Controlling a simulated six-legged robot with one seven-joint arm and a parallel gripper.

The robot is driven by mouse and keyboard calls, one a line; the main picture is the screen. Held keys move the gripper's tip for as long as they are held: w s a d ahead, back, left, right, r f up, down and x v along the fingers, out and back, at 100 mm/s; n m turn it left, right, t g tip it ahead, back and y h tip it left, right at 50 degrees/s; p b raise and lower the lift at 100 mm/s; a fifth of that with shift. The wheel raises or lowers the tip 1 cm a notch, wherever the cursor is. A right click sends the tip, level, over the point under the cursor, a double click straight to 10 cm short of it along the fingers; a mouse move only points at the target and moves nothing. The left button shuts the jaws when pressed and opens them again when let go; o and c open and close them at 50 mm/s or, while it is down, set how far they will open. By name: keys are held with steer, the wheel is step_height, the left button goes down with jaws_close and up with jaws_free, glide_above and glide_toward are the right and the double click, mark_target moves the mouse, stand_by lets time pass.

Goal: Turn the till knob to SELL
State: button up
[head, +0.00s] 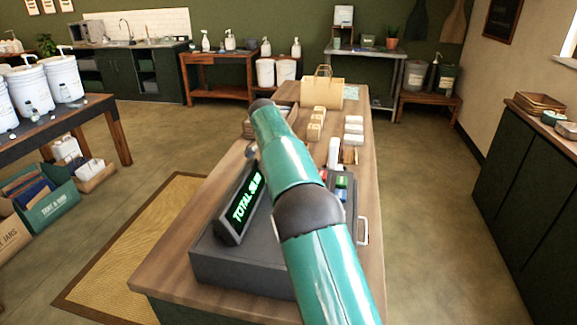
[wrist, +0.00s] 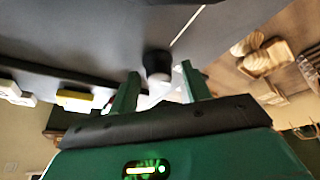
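The till (head: 215,262) is a dark grey box on the wooden counter, with a tilted display (head: 243,205) reading TOTAL in green. My teal arm crosses in front of it and hides much of its right part. In the wrist view a dark grey surface, likely the till, fills the top, and a short dark round knob (wrist: 158,62) sticks out of it. My gripper (wrist: 162,72) is open, with its two green fingertips on either side of the knob. I cannot tell whether they touch it. No knob marking such as SELL is readable. My gripper is hidden in the head view.
Coloured keys (head: 342,181) show right of my arm. Soap bars (head: 354,130) and a paper bag (head: 322,93) stand farther along the counter. A table with white buckets (head: 63,78) is at left, a dark cabinet (head: 530,190) at right. Floor is clear on the right.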

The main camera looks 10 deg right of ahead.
steer(key=v, duration=1.2)
steer(key=shift+s+r, duration=0.15)
steer(key=s+d+r+n+t+y, duration=0.1)
steer(key=s+d+r+n+y, duration=0.2)
steer(key=s, duration=0.6)
steer(key=s+d+r+n+t, duration=0.1)
steer(key=s+d+r+n, duration=0.25)
steer(key=s+r, duration=0.45)
steer(key=s+f+n, duration=0.2)
steer(key=s+f, duration=0.3)
steer(key=s, duration=0.4)
steer(key=s+a+f+n+t, duration=0.1)
steer(key=s+f+n, duration=0.1)
steer(key=s+f, duration=0.4)
steer(key=s+f+n+t+y, duration=0.1)
steer(key=s+f+n, duration=0.2)
steer(key=s, duration=1)
steer(key=shift+s+a+f, duration=0.1)
steer(key=shift+a+f, duration=0.1)
steer(key=shift+f, duration=0.5)
steer(key=shift+a+f, duration=0.2)
steer(key=shift+f, duration=0.55)
